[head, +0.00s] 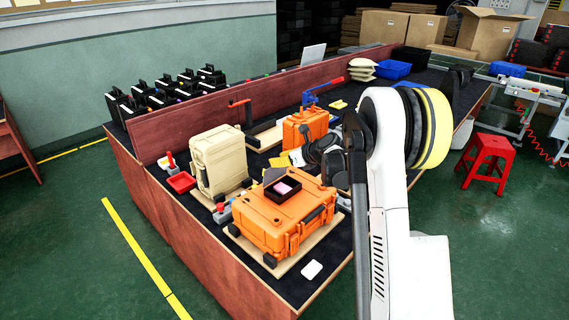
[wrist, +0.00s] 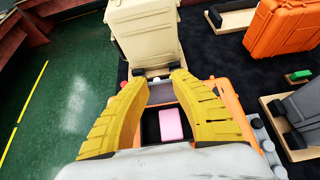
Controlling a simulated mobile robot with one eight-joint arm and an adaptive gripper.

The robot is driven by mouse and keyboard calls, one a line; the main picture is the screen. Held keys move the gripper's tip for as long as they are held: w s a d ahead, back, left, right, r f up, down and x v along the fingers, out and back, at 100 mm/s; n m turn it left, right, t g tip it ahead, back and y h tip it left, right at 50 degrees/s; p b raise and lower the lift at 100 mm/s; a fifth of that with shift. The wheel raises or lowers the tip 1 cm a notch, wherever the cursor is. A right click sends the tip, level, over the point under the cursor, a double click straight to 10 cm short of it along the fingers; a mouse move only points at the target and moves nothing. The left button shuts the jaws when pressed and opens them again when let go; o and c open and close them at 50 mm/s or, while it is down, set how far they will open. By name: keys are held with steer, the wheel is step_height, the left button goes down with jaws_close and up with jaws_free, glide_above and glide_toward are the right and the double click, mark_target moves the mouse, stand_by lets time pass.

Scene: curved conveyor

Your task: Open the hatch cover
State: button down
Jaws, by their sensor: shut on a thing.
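A large orange case (head: 283,227) lies on the table in the head view. On its top is a black-framed opening (head: 270,190) with a pink item (head: 285,187) inside; the pink item (wrist: 171,124) also shows in the wrist view. A dark grey hatch cover (head: 273,174) stands tilted up at the opening's far side. My gripper (head: 297,158) is over the case, partly hidden by my wrist. In the wrist view its yellow fingers (wrist: 162,82) are spread around the opening and shut on the hatch cover, whose contact with the fingertips is hard to make out.
A beige case (head: 218,162) stands close behind the orange case, and a smaller orange case (head: 304,129) is farther back. A red tray (head: 181,182) lies at the left. A low wooden wall (head: 200,110) runs along the table. A red stool (head: 487,160) stands at the right.

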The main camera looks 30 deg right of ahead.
steer(key=shift+w+a+r+g+h+p, duration=0.15)
steer(key=shift+w+a+g+p, duration=0.1)
steer(key=shift+w+g, duration=0.15)
steer(key=shift+w+a+r+g+h+p, duration=0.15)
steer(key=shift+w+g+p, duration=0.1)
steer(key=shift+w+g, duration=0.15)
steer(key=shift+w+f+g, duration=0.15)
steer(key=shift+w+g, duration=0.15)
steer(key=shift+g, duration=0.1)
steer(key=shift+f, duration=0.1)
steer(key=c, duration=1)
jaws_free()
steer(key=v, duration=1.2)
steer(key=shift+a, duration=0.15)
